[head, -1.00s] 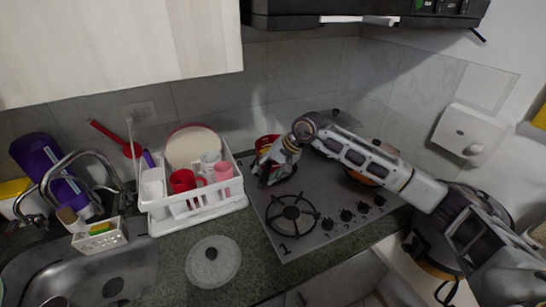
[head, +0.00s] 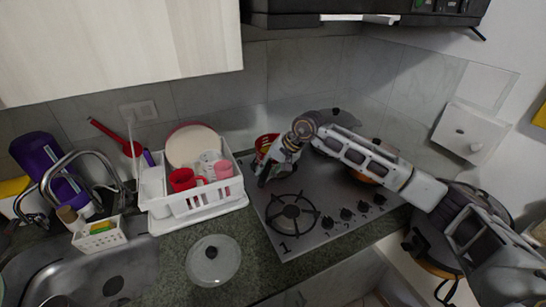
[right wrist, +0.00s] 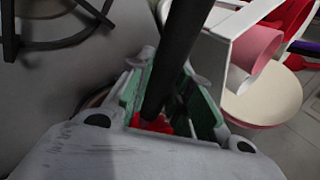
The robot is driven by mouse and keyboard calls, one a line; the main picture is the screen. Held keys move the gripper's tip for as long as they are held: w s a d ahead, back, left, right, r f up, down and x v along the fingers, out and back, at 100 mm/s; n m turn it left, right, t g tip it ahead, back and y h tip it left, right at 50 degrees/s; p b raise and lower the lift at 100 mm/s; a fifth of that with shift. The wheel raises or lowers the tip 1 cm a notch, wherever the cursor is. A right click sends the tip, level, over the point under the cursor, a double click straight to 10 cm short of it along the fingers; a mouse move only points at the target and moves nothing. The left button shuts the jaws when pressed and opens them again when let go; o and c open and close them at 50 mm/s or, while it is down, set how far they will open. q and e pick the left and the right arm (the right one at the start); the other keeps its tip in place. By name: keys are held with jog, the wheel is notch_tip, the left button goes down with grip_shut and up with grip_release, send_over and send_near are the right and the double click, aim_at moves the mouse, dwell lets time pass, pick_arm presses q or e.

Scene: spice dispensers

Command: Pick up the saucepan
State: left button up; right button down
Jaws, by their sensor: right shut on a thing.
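The saucepan (head: 263,145) shows as a small red patch at the back left of the stove, mostly hidden behind my right gripper (head: 272,170). In the right wrist view a black handle (right wrist: 183,45) passes between the green-padded fingers of that gripper (right wrist: 165,90), with a bit of red at its lower end. The right gripper is shut on this handle. Whether the pan rests on the stove is hidden. My left gripper is not in view.
A white dish rack (head: 200,203) with plates and cups stands just left of the stove (head: 325,205). A glass lid (head: 213,260) lies on the counter in front. Another pan (head: 365,176) is partly behind my right arm. A sink (head: 110,280) is at left.

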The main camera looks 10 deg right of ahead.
jog(key=shift+w+r, duration=0.1)
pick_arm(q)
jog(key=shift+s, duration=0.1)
pick_arm(e)
jog(key=shift+r, duration=0.15)
dwell(0.3)
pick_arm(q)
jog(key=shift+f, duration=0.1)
pick_arm(e)
jog(key=shift+r, duration=1.4)
jog(key=shift+r+b, duration=0.5)
jog(key=shift+r, duration=1.3)
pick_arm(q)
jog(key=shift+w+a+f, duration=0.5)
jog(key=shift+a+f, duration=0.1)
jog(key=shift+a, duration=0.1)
pick_arm(e)
jog(key=shift+r, duration=1.6)
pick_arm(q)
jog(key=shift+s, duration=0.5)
